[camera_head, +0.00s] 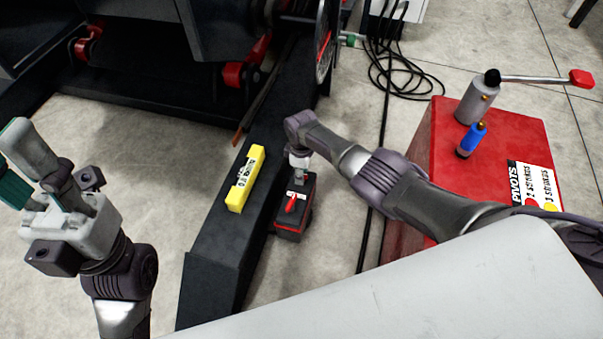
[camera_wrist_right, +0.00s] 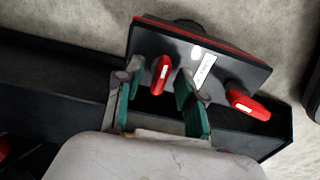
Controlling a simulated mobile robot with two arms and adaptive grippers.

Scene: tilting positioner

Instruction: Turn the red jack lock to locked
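A black box with a red rim (camera_wrist_right: 225,62) carries two red levers and a white label too small to read. One red lever (camera_wrist_right: 162,73) stands between the green-padded fingers of my right gripper (camera_wrist_right: 157,90), with a gap visible on each side. The other red lever (camera_wrist_right: 248,104) lies outside the fingers, to the right. I cannot tell which lever is the jack lock. In the head view my right gripper (camera_head: 299,163) reaches down over the box's far end and hides one lever; the nearer lever (camera_head: 291,203) shows. My left gripper (camera_head: 18,160) is raised at the left edge, partly cut off.
A dark beam (camera_head: 225,235) with a yellow labelled block (camera_head: 245,180) runs beside the box. A red cabinet (camera_head: 520,140) at right carries a grey cylinder with a red-tipped handle (camera_head: 540,78) and a blue bottle (camera_head: 471,139). Black cables (camera_head: 395,75) lie on the floor.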

